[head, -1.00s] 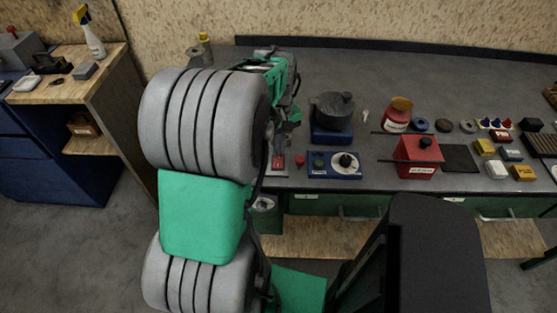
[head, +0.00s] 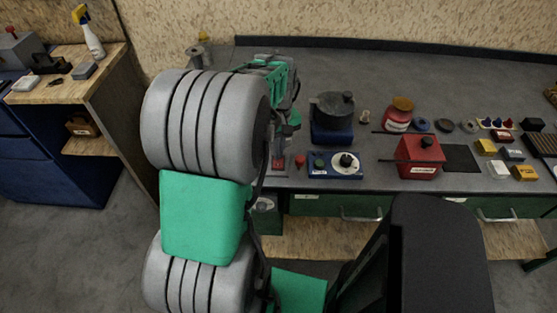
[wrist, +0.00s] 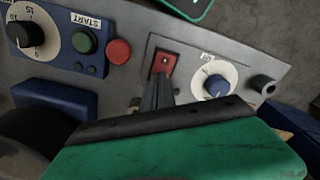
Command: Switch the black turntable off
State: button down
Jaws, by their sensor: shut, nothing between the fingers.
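The black turntable (head: 334,108) is a dark round piece on a blue base (head: 332,136), on the bench right of my arm in the head view. In the wrist view a dark round shape (wrist: 28,128) and a blue block (wrist: 55,96) show at lower left. My gripper (wrist: 160,88) is shut and empty, its fingertips close to a red rocker switch (wrist: 165,63) on a grey panel. I cannot tell whether they touch it. A white dial with a blue knob (wrist: 215,86) sits right of the switch. My arm hides much of the panel in the head view.
A blue control box (head: 335,165) with a dial, a green button and a START label stands close by. A red button (wrist: 118,52) lies between it and the switch. A red box (head: 420,155), a red jar and several small blocks stand farther right.

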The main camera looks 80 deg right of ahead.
jog(key=shift+f, duration=0.2)
jog(key=shift+a, duration=0.1)
jog(key=shift+r+p, duration=2.5)
jog(key=shift+r, duration=1.05)
